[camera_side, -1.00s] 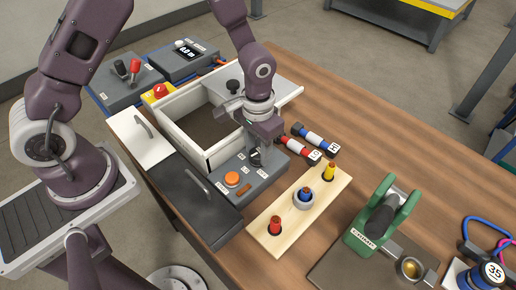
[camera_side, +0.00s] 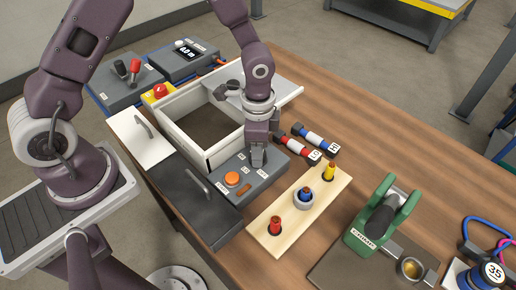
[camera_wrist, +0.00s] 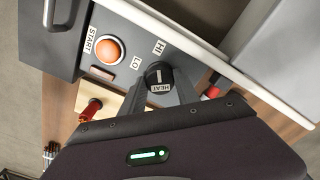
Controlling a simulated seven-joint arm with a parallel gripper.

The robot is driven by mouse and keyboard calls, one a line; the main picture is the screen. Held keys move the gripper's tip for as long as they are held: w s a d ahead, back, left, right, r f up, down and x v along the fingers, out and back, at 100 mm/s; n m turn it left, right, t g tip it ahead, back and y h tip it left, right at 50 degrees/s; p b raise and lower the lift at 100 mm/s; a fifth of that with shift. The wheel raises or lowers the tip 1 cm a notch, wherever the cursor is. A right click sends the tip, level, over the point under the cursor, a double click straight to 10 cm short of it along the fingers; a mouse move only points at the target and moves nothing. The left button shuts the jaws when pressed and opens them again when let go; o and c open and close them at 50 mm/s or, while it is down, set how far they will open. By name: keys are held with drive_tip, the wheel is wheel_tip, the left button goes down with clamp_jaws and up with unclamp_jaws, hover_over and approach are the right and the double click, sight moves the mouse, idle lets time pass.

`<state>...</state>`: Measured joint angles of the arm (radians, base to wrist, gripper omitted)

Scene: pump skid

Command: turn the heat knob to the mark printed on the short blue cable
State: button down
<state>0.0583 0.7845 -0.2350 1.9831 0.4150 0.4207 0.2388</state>
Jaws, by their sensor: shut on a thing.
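The black heat knob (camera_wrist: 153,70) sits on the grey control box (camera_side: 228,197), with a white pointer line and a HEAT label. In the wrist view its line runs roughly up the picture, toward the side with the LO and HI labels. My gripper (camera_wrist: 159,80) is shut on the knob from above; in the side view my gripper (camera_side: 258,158) hides it. A short blue cable (camera_side: 305,133) with a white sleeve and a tagged end (camera_side: 333,150) lies behind a red one. Its printed mark is too small to read.
An orange START button (camera_side: 232,179) is on the same box. An open white drawer box (camera_side: 185,135) stands behind. A wooden board (camera_side: 265,225) with coloured plugs and a green crimp tool (camera_side: 372,225) lie to the right. The red cable (camera_side: 295,148) is close by.

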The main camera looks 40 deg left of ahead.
drive_tip(key=shift+m, duration=0.4)
idle(0.3)
drive_tip(key=c, duration=0.9)
unclamp_jaws()
wheel_tip(320, 180, up, 7)
drive_tip(key=shift+r, duration=0.1)
drive_tip(key=shift+r, duration=0.1)
drive_tip(key=s+a+r+n+t, duration=0.1)
drive_tip(key=s+a+r+n, duration=0.15)
drive_tip(key=r, duration=0.25)
drive_tip(key=s+a+r+n+t+y, duration=0.1)
drive_tip(key=s+a+r, duration=0.15)
drive_tip(key=r, duration=0.25)
drive_tip(key=s+a+r+n+t, duration=0.1)
drive_tip(key=s+r+n, duration=0.15)
drive_tip(key=r, duration=0.25)
drive_tip(key=s+a+r+n+t+h, duration=0.1)
drive_tip(key=s+r+n, duration=0.3)
drive_tip(key=s, duration=0.7)
drive_tip(key=shift+s+a+r+n+t, duration=0.2)
drive_tip(key=shift+n+t, duration=0.1)
drive_tip(key=shift+t, duration=0.5)
